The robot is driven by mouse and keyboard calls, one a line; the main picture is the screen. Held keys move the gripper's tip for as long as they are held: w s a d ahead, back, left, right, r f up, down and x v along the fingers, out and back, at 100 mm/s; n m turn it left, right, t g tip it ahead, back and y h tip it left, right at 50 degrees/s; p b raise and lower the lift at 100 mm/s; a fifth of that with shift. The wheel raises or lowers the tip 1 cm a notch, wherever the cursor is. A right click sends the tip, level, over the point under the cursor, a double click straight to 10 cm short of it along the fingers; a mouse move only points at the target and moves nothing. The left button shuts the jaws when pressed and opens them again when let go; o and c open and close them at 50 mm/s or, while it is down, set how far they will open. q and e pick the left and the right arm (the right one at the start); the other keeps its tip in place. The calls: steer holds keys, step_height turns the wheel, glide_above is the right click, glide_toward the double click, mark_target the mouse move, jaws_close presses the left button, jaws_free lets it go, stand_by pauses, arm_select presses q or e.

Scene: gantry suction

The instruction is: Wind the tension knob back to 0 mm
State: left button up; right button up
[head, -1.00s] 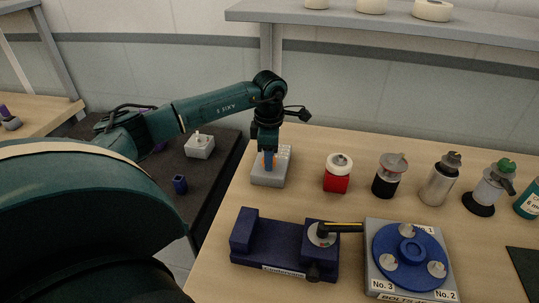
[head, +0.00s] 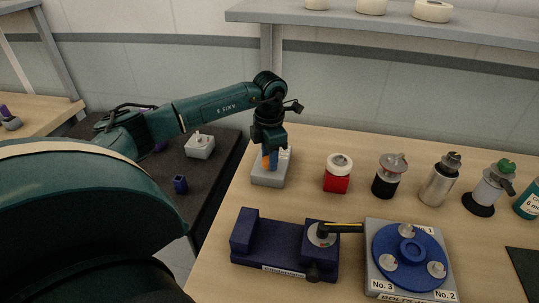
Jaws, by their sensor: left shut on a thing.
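My left gripper (head: 269,163) points straight down over a small grey box (head: 267,181) with a pale plate on its top, at the left end of the wooden table. Its fingers are shut at the box's top, where the tension knob is; the knob itself is hidden by the fingers and wrist. A bit of orange shows beside the blue fingers. No scale or mm reading can be made out. My right gripper is not in view.
A dark blue clamp-like fixture (head: 268,243) with a black handle stands in front. A blue turntable (head: 410,240) on a grey base is to its right. A red jar (head: 338,174) and several bottles line the table behind. Bare wood lies between.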

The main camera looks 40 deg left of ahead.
arm_select(q)
steer(key=n, duration=0.7)
steer(key=shift+r+p, duration=0.1)
steer(key=shift+p, duration=0.3)
steer(key=n, duration=0.4)
steer(key=shift+p, duration=0.3)
steer(key=shift+a+n+p, duration=0.1)
steer(key=shift+n+p, duration=0.25)
steer(key=shift+n, duration=1.45)
steer(key=shift+w, duration=0.1)
steer(key=o, duration=1)
step_height(320, 180, up, 8)
steer(key=shift+f+b, duration=0.25)
steer(key=shift+b, duration=0.3)
steer(key=shift+f, duration=0.1)
